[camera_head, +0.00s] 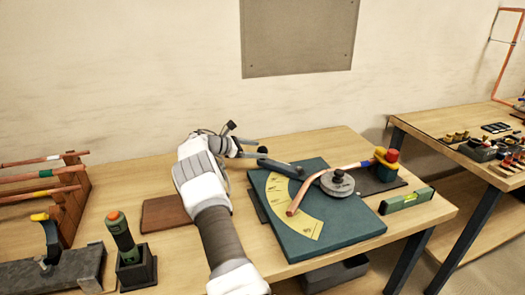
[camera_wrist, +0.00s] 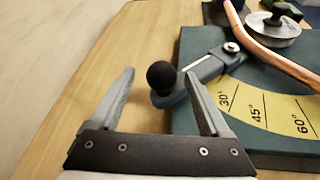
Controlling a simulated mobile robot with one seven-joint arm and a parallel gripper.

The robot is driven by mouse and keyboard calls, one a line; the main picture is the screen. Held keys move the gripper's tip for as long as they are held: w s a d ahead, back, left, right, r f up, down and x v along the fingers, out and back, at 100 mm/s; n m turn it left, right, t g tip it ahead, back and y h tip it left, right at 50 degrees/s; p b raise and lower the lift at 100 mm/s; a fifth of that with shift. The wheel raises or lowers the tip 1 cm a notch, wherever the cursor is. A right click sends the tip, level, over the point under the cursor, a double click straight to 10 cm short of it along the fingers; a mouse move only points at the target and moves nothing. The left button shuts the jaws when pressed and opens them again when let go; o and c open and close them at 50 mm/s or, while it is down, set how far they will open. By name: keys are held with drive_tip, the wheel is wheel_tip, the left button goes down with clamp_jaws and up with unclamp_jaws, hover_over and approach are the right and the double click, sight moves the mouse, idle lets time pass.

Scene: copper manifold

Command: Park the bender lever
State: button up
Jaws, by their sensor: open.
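The pipe bender has a teal base plate (camera_head: 345,235) with a yellow angle scale (camera_head: 294,208) and a grey round former (camera_head: 337,183). A copper pipe (camera_head: 328,176) runs across it, bent. The bender lever (camera_head: 283,167) points to the back left. In the wrist view the lever (camera_wrist: 212,67) lies just past the 30° mark end of the scale (camera_wrist: 262,104), its black ball knob (camera_wrist: 161,75) at the near end. My gripper (camera_head: 252,148) is open; in the wrist view its fingertips (camera_wrist: 161,76) stand either side of the knob, with no visible contact. Depth between them is unclear.
A brown board (camera_head: 168,213), a green-handled tool in a holder (camera_head: 124,238) and a pipe rack (camera_head: 70,200) are on the left.

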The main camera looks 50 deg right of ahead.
drive_tip(key=v, duration=1.4)
drive_tip(key=shift+r, duration=0.1)
